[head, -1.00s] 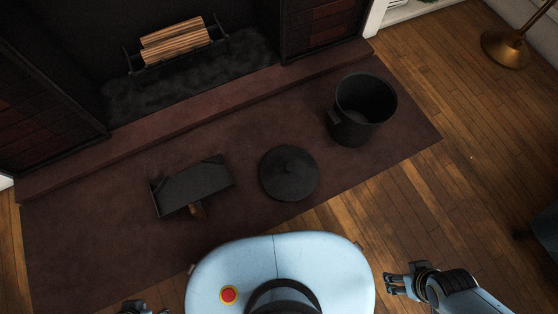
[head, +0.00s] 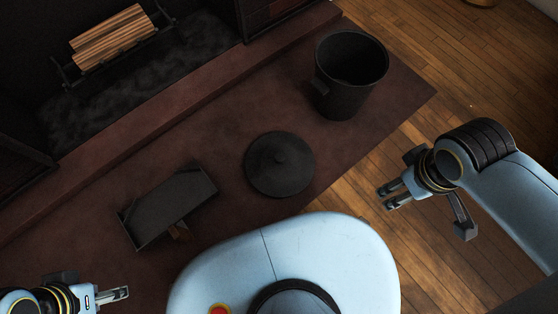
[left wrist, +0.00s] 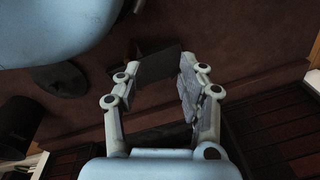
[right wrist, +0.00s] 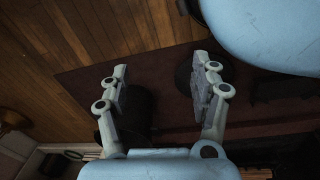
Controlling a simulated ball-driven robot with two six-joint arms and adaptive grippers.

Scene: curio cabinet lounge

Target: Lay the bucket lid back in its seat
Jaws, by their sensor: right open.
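My right gripper (head: 388,197) is open and empty over the wood floor, right of the lid. The bucket shows between its fingers in the right wrist view (right wrist: 138,105); a finger partly hides the lid there. My left gripper (head: 125,293) is open and empty at the lower left. The left wrist view also shows the lid (left wrist: 60,79).
A dark dustpan-like tray (head: 168,208) with a wooden handle lies on the hearth left of the lid. A raised ledge (head: 190,115) runs before the fireplace, where a grate holds logs (head: 112,37). The hearth between lid and bucket is clear.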

